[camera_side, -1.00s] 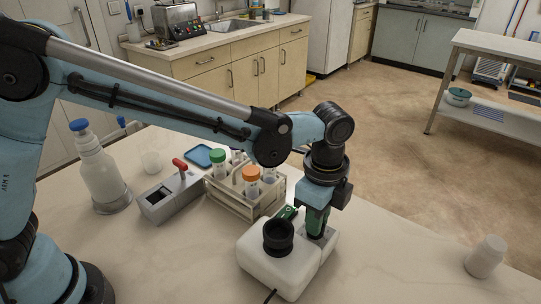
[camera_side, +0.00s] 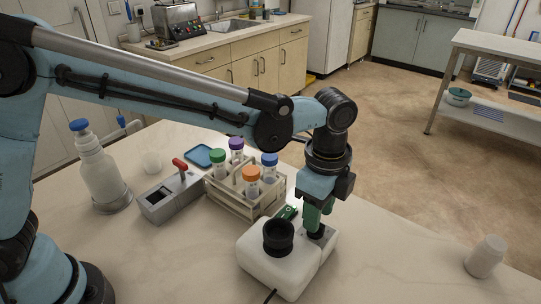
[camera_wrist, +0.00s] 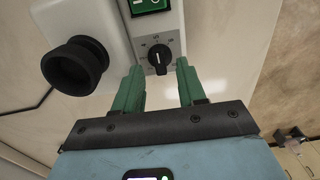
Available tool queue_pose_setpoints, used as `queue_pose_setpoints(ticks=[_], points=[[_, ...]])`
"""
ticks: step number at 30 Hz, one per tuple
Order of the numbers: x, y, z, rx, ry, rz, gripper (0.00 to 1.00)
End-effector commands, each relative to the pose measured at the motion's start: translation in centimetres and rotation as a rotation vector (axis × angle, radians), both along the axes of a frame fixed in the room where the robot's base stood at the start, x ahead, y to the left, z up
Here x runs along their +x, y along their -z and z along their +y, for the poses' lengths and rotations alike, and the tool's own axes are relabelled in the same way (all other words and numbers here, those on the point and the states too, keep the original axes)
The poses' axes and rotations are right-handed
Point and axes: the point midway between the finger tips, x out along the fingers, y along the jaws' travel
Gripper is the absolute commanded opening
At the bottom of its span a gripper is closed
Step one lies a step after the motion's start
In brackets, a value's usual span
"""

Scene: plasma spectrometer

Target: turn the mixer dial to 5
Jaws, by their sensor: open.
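The mixer (camera_side: 275,262) is a white box with a black round cup (camera_side: 278,236) on top; it shows from above in the wrist view (camera_wrist: 60,25). Its black dial (camera_wrist: 159,62) sits on a grey plate, with a white pointer line aimed towards the top of the wrist picture. My gripper (camera_wrist: 158,75) is open, with green fingers apart on the left and right of the dial's near side. In the side view my gripper (camera_side: 318,222) is just above the dial, holding nothing.
A green switch (camera_side: 287,213) is beside the dial plate. A rack (camera_side: 230,198) with several capped tubes stands behind the mixer. A grey device with a red handle (camera_side: 170,197) and a wash bottle (camera_side: 101,175) are left.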

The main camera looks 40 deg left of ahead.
Motion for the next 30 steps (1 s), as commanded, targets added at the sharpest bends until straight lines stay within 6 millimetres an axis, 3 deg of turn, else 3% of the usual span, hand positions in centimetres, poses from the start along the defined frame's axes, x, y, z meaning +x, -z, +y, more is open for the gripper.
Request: queue_pose_setpoints(ticks=[9, 15, 21, 30], points=[[0.0, -6.0, 0.0, 0.0, 0.0, 0.0, 0.4], [0.0, -8.6, 0.0, -0.001, 0.0, 0.0, 0.4], [0.0, -9.8, 0.0, -0.001, 0.0, 0.0, 0.4], [0.0, -10.0, 0.0, -0.001, 0.0, -0.001, 0.4]])
